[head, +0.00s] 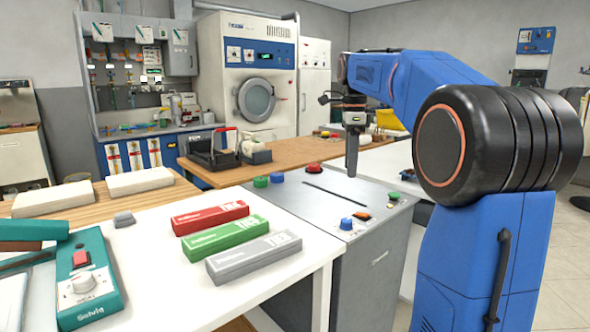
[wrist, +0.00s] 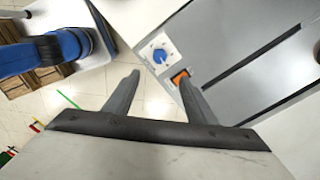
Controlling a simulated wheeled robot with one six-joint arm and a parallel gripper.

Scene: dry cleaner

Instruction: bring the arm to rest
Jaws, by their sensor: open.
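My blue arm reaches in from the right of the head view, bent over the grey machine cabinet (head: 372,255). My gripper (head: 352,172) points down above the cabinet's top. In the wrist view my gripper (wrist: 160,80) has its two fingers spread apart with nothing between them. The blue knob (wrist: 160,56) and the orange switch (wrist: 180,77) of the cabinet show beyond the fingertips. The exact height of the fingertips above the cabinet is hard to tell.
A white table (head: 150,255) holds a red box (head: 210,217), a green box (head: 225,238), a grey box (head: 254,257) and a teal control box (head: 88,285). A wooden counter (head: 290,153) lies behind.

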